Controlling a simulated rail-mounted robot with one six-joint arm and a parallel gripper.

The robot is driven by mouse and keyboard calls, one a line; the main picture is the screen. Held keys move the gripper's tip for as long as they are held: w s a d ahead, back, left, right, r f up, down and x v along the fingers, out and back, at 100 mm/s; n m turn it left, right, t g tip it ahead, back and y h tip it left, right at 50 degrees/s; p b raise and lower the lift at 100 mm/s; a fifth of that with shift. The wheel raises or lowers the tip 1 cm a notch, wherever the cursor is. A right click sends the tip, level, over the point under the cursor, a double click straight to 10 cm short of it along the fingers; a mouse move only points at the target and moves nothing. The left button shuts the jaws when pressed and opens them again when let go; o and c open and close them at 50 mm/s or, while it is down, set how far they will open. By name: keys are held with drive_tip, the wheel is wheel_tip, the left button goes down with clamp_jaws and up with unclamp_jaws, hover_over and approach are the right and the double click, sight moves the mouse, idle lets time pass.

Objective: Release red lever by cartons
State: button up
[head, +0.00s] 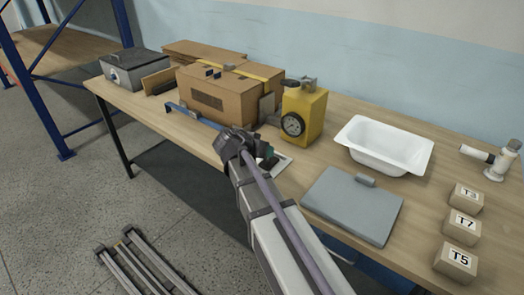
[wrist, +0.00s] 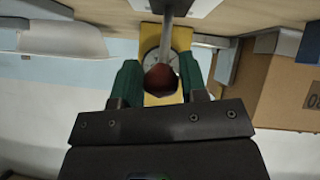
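The red lever shows in the wrist view as a dark red rounded knob (wrist: 161,78) on a grey rod. My gripper (wrist: 160,80) has its green fingers on either side of the knob, which fills the gap between them. In the head view my gripper (head: 266,155) is over the table's front part, left of and in front of the yellow gauge box (head: 313,105). The lever cannot be made out there. The brown cartons (head: 213,98) stand behind and left of my gripper. The yellow box shows behind the knob in the wrist view (wrist: 180,40).
A blue bar (head: 190,114) runs along the table before the cartons. A white basin (head: 385,146) and a grey flat panel (head: 350,207) lie to the right. Labelled blocks (head: 462,225) and a white fitting (head: 500,160) are at far right. A grey case (head: 135,68) stands far left.

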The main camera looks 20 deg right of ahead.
drive_tip(key=o, duration=0.3)
drive_tip(key=shift+r, duration=0.1)
drive_tip(key=p+v, duration=0.6)
drive_tip(key=v, duration=0.4)
drive_tip(key=shift+s+a+r+p, duration=0.1)
drive_tip(key=shift+s+a+p, duration=0.05)
drive_tip(key=shift+a+p, duration=0.2)
